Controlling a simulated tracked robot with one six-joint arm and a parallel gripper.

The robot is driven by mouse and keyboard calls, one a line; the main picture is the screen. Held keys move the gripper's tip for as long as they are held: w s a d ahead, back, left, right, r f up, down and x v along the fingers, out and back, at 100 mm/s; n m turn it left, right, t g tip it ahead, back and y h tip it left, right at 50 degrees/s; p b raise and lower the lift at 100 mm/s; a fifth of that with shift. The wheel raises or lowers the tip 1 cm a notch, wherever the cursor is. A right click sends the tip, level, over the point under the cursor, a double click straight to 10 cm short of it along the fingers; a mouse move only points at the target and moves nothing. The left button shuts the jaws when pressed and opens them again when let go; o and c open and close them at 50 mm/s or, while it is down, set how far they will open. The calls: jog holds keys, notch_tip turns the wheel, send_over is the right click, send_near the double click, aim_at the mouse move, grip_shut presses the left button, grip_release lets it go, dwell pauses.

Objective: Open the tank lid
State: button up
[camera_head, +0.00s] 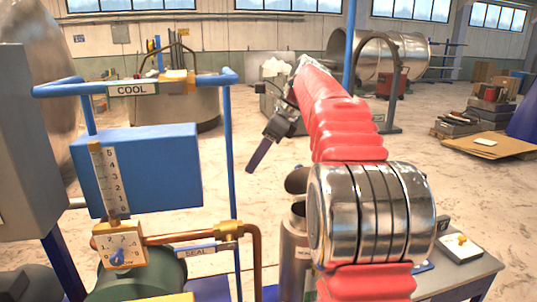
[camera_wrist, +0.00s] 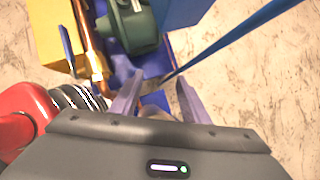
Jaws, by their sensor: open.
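My gripper (camera_head: 258,157) hangs from the red-sleeved arm near the middle of the head view, pointing down and left. In the wrist view its two purple fingers (camera_wrist: 160,82) are spread apart with nothing clearly held between them. No part is clearly marked as the tank lid. A metal cylinder (camera_head: 294,250) stands below my gripper, with a tilted round metal piece (camera_head: 297,181) at its top, partly hidden by my arm. A green rounded tank body (camera_head: 135,280) sits at the lower left; a green body also shows in the wrist view (camera_wrist: 132,22).
A blue box (camera_head: 150,170) with a gauge, a blue pipe labelled COOL (camera_head: 60,89) and a copper pipe (camera_head: 256,265) crowd the left. A thin blue upright (camera_head: 230,160) stands left of my gripper. A grey table (camera_head: 470,272) is lower right.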

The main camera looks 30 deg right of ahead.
jog(key=s+a+f+n+h, duration=0.1)
jog(key=s+a+n, duration=0.3)
jog(key=s+a+f+n, duration=0.1)
jog(key=s+a+n, duration=0.3)
jog(key=s, duration=0.1)
jog(key=s+a+f+n+h, duration=0.1)
jog(key=s+a+f+n, duration=0.1)
jog(key=s+a+n, duration=0.2)
jog(key=shift+s+a+h, duration=0.3)
jog(key=shift+s+a, duration=0.05)
jog(key=shift+a, duration=0.2)
jog(key=s+a+f+n, duration=0.2)
jog(key=s+f+n, duration=0.4)
jog(key=s+n, duration=0.1)
jog(key=s+a+f+n+t+h, duration=0.1)
jog(key=s+a+f+n, duration=0.2)
jog(key=s+f+n, duration=0.4)
jog(key=shift+s+a+f+h, duration=0.25)
jog(key=shift+s+h, duration=0.05)
jog(key=shift+s, duration=0.8)
jog(key=shift+c, duration=0.5)
